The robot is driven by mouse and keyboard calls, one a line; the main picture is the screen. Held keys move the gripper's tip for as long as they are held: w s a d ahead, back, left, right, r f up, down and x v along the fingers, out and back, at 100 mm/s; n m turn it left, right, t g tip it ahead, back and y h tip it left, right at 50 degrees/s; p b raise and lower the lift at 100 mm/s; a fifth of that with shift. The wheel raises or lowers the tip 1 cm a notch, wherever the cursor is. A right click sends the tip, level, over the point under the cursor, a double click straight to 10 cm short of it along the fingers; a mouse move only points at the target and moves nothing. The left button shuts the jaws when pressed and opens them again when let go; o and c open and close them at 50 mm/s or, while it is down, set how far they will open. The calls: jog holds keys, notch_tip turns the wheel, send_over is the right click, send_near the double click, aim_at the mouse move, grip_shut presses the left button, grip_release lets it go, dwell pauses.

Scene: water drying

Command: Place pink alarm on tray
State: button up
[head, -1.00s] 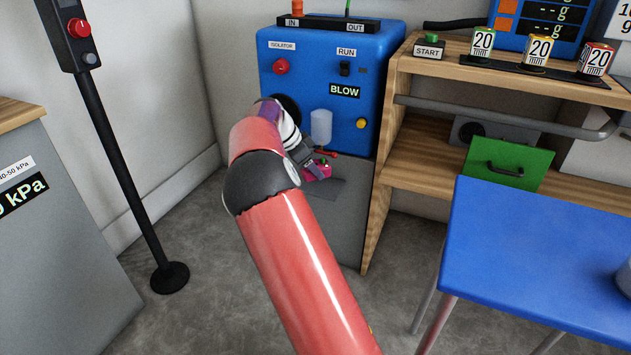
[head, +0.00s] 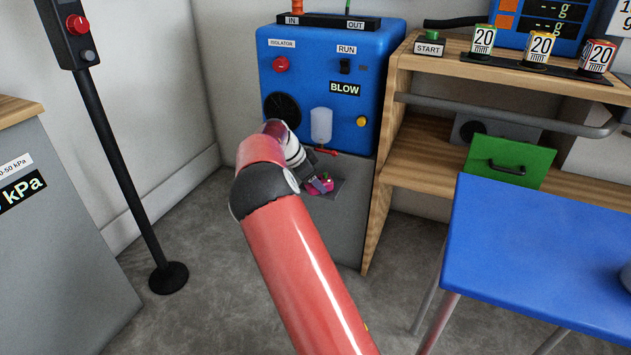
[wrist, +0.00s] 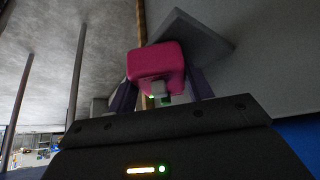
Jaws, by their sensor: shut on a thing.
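The pink alarm (wrist: 157,60) is held between the two fingers of my gripper (wrist: 160,90) in the wrist view. In the head view the alarm (head: 323,187) is a small pink shape at the end of my gripper (head: 318,184). A flat grey plate (wrist: 198,35), which looks like the tray, lies just beyond the alarm in the wrist view. In the head view this plate (head: 340,187) sticks out from the grey cabinet below the blue machine. The alarm overlaps the plate in both views. I cannot tell whether they touch.
The blue machine (head: 290,50) stands on the grey cabinet (head: 346,232), with a red-handled valve (head: 327,152) above the plate. The wooden shelf unit (head: 378,205) stands close on the right. A blue table (head: 530,250) is farther right. A black post (head: 125,190) stands left.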

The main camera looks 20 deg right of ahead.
jog(key=o, duration=1.1)
jog(key=shift+c, duration=0.2)
jog(key=p+v, duration=0.2)
jog(key=v, duration=0.9)
jog(key=s+d+r+n+t+y, duration=0.1)
jog(key=s+r+n+y, duration=0.3)
jog(key=s+r, duration=0.5)
jog(key=s+a+n+t+y, duration=0.1)
jog(key=s+a+n, duration=0.2)
jog(key=s, duration=0.8)
jog(key=s+a+f+n+t, duration=0.1)
jog(key=s+a+n+t, duration=0.1)
jog(key=s+n, duration=0.4)
jog(key=s+a+f+n+t+y, duration=0.1)
jog(key=s+a+n, duration=0.4)
jog(key=s, duration=1)
jog(key=shift+s+f+t+y, duration=0.15)
jog(key=shift+s+t+y, duration=0.15)
jog(key=shift+s, duration=0.1)
